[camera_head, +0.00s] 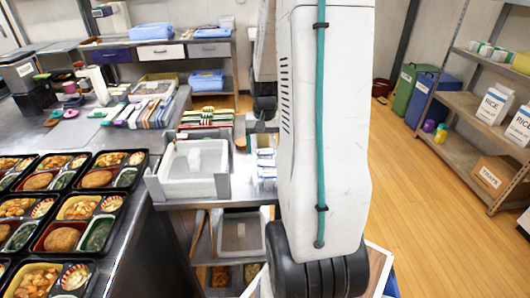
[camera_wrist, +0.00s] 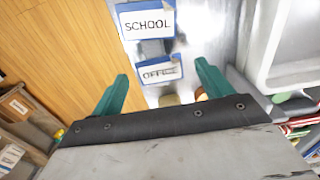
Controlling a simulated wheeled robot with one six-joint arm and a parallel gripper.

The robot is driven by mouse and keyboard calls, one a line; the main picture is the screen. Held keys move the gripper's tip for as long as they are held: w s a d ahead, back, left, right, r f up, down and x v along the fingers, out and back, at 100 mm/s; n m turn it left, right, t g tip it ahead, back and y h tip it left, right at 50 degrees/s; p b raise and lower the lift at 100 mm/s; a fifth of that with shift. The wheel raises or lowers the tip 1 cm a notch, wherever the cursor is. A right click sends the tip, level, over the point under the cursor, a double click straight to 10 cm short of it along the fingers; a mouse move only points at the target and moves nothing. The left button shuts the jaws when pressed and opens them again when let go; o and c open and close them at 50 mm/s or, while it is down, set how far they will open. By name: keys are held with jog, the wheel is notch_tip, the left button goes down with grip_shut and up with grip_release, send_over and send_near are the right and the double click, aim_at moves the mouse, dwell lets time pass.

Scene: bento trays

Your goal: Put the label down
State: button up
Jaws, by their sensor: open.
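In the wrist view, a blue-edged white card reading SCHOOL (camera_wrist: 147,22) lies on a shiny metal surface. A second card, reading OFFICE (camera_wrist: 158,70), lies just below it in the picture. My gripper (camera_wrist: 162,72) is open, with its two teal fingers spread on either side of the OFFICE card. No card is clamped between them. In the head view my arm hides most of the gripper, and white-and-blue cards (camera_head: 265,162) show at the metal counter's edge beside the arm.
A white tray (camera_head: 165,188) stands left of the cards. Filled bento trays (camera_head: 62,238) cover the left table. Colourful stacked items (camera_head: 140,113) lie further back. A shelf (camera_head: 462,108) with RICE bags (camera_head: 493,103) stands at the right. The wooden floor (camera_head: 405,190) between is clear.

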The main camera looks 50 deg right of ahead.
aim_at(265, 151)
jog(key=shift+f, duration=0.25)
dwell(0.4)
jog(key=c, duration=1.1)
jog(key=shift+c, duration=0.2)
jog(key=shift+r, duration=0.85)
notch_tip(265, 151, up, 3)
jog(key=shift+f, duration=0.2)
jog(key=s+a, duration=0.3)
jog(key=s, duration=0.4)
jog(key=s+a+r, duration=0.1)
jog(key=s+a, duration=0.3)
jog(key=s, duration=0.3)
jog(key=shift+a, duration=0.25)
jog(key=shift+s+r, duration=0.1)
jog(key=shift+s, duration=0.05)
